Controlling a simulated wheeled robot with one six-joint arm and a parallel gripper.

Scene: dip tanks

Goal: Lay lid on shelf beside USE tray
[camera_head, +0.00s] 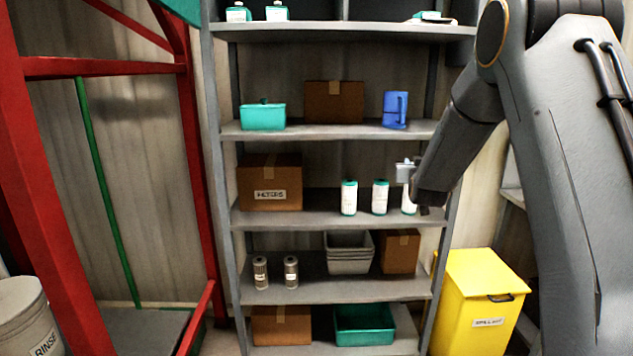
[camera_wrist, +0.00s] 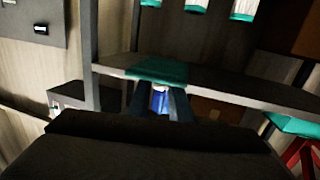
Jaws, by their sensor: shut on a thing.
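My gripper (camera_wrist: 159,86) is shut on a flat teal piece at its fingertips, which looks like the lid (camera_wrist: 158,71). It is held in front of a shelf edge, apart from the shelf as far as I can tell. In the head view the gripper (camera_head: 406,172) is at the right side of the rack, before the white bottles, and the lid cannot be made out there. A teal tray (camera_head: 263,118) with a knobbed top stands on the second shelf, left side. An open teal tray (camera_head: 363,326) is on the bottom shelf. I can read no USE label.
White bottles with teal caps (camera_head: 349,198) stand on the middle shelf, beside a brown box (camera_head: 270,183). A blue jug (camera_head: 395,110) and another box (camera_head: 334,102) are above. A yellow bin (camera_head: 474,305) stands right of the rack. A red frame (camera_head: 196,150) is left.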

